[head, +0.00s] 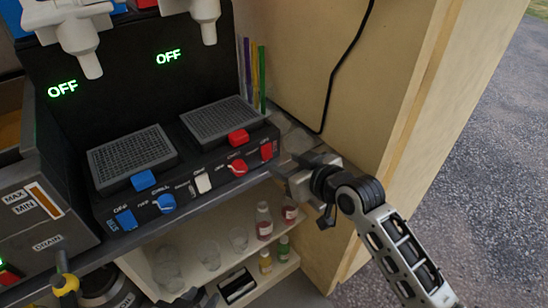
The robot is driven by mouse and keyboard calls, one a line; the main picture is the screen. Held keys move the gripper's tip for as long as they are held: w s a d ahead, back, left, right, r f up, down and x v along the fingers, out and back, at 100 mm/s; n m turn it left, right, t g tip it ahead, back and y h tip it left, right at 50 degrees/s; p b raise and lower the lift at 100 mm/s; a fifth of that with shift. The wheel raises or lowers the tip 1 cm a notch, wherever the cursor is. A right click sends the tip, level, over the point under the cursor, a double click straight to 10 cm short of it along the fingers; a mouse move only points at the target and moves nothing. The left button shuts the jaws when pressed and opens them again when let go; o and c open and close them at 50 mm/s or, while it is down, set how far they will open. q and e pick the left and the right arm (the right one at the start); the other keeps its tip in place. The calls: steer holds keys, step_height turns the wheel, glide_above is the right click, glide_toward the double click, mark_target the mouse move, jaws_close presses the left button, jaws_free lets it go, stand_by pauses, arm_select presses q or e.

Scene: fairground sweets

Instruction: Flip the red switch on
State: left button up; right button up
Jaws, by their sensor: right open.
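The black machine's front panel carries a red rocker switch (266,151) at its right end. A red knob (238,167) sits just left of it, and a red block (238,136) above the knob. The two displays (168,56) on the machine read OFF in green. My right gripper (284,170) is open, just below and right of the red switch, pointing left; I see no clear contact. My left gripper (193,298) shows only as a dark part at the bottom edge, and its jaws are not clear.
A blue rocker (125,219), blue knob (166,203) and white switch (203,182) share the panel. Small bottles (264,220) and glasses stand on the shelf below. A wooden side wall (345,100) with a black cable rises at the right.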

mark_target(268, 156)
steer(key=x, duration=0.4)
steer(key=shift+w+a, duration=0.25)
steer(key=shift+w+a+f, duration=0.25)
steer(key=shift+w+a, duration=0.05)
steer(key=shift+w, duration=0.1)
arm_select(q)
steer(key=shift+w+f, duration=0.1)
steer(key=shift+w, duration=0.1)
arm_select(e)
steer(key=shift+w+f, duration=0.1)
